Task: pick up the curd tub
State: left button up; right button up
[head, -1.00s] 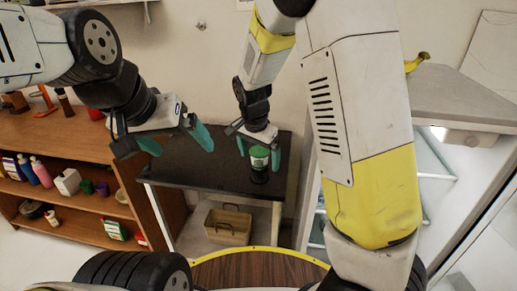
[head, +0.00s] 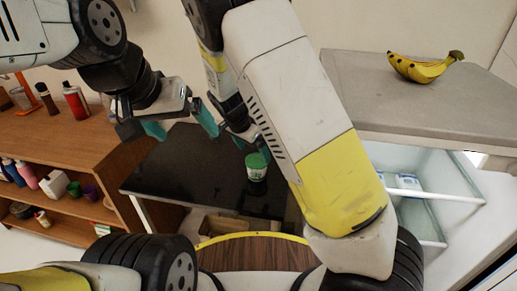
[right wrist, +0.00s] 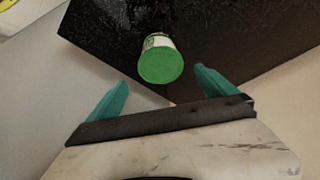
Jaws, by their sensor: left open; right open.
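The curd tub (head: 256,170), a small white tub with a green lid and green label, stands on the black tabletop (head: 175,172). In the right wrist view the tub (right wrist: 160,62) shows its green lid towards me, between and slightly beyond the fingertips, touching neither finger. My right gripper (head: 250,143) is open and empty, just above and behind the tub in the head view; my arm hides part of it. It also shows in the right wrist view (right wrist: 161,78). My left gripper (head: 185,132) is open and empty, higher up to the left, apart from the tub.
A wooden shelf unit (head: 60,145) with bottles and pots stands at left. The tabletop around the tub looks clear.

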aim_at(257, 159)
jog(key=x, duration=0.7)
jog(key=shift+w+f, duration=0.2)
jog(key=shift+f, duration=0.05)
jog(key=c, duration=1.8)
jog(key=shift+r, duration=0.15)
notch_tip(257, 159, up, 4)
jog(key=shift+f, duration=0.15)
jog(key=s+d, duration=0.1)
jog(key=s, duration=0.9)
jog(key=s+d+r, duration=0.1)
jog(key=s, duration=0.4)
jog(key=shift+s+d, duration=0.3)
jog(key=shift+s, duration=0.1)
